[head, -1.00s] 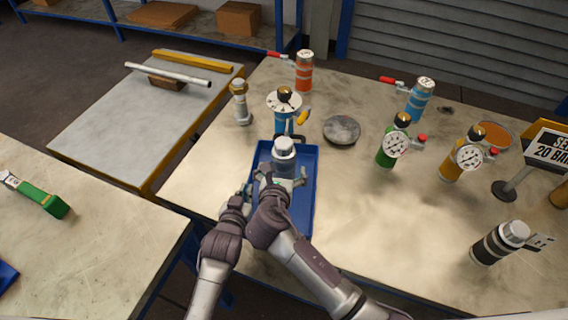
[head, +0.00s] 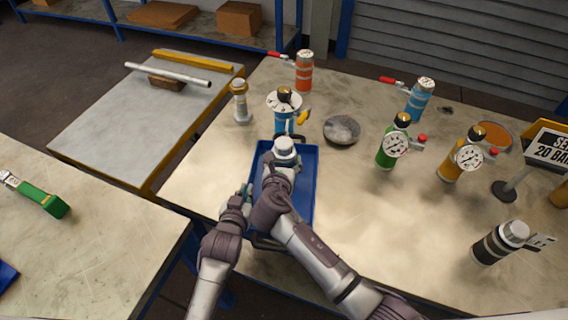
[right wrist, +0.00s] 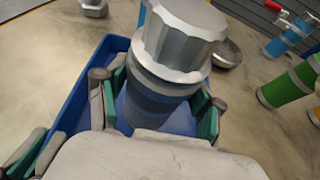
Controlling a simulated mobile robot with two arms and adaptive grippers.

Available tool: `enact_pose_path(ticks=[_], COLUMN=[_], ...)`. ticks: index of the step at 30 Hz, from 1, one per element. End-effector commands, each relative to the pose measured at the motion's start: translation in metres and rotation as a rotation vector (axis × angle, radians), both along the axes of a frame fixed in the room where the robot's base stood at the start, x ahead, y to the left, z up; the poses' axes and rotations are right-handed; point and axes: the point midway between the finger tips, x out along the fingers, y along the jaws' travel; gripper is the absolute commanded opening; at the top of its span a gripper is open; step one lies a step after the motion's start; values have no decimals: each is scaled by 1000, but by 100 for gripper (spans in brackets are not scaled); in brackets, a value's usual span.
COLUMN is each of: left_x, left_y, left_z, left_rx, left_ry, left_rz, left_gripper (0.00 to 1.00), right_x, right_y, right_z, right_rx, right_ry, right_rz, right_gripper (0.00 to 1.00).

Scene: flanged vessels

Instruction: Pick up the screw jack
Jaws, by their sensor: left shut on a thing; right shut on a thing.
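The thing I take to be the screw jack (head: 286,147) is a grey cylinder with a broad faceted silver cap, upright at the blue tray (head: 308,190). Its cap (right wrist: 185,35) fills the top of the right wrist view. My right gripper (head: 283,168) is shut on its body, with green-padded fingers (right wrist: 160,110) on both sides. Its lower end is hidden, so I cannot tell whether it touches the tray floor. My left gripper (head: 246,192) is shut at the tray's left rim; its exact contact is partly hidden.
A metal post (head: 240,102) and a blue gauge vessel (head: 284,115) stand behind the tray. A grey disc (head: 342,130) lies right of it. Green (head: 390,150) and yellow (head: 455,165) gauge vessels and a black silver-capped cylinder (head: 497,243) stand further right. The table's front middle is clear.

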Motion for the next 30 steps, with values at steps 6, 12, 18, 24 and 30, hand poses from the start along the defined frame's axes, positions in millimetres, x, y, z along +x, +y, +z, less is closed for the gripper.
enact_pose_path(ticks=[6,12,18,24,30], left_x=[0,0,0,0,0], left_y=[0,0,0,0,0], left_z=[1,1,0,0,0], left_rx=[0,0,0,0,0], left_ry=[-1,-1,0,0,1], left_rz=[0,0,0,0,0], left_gripper=[0,0,0,0,0], right_x=[1,1,1,1,1], right_y=[1,1,1,1,1], right_z=[3,4,28,67,95], right_rx=[1,1,4,4,2], right_ry=[-5,-6,-10,-11,-8], right_rz=[1,1,1,1,1], right_gripper=[0,0,0,0,0])
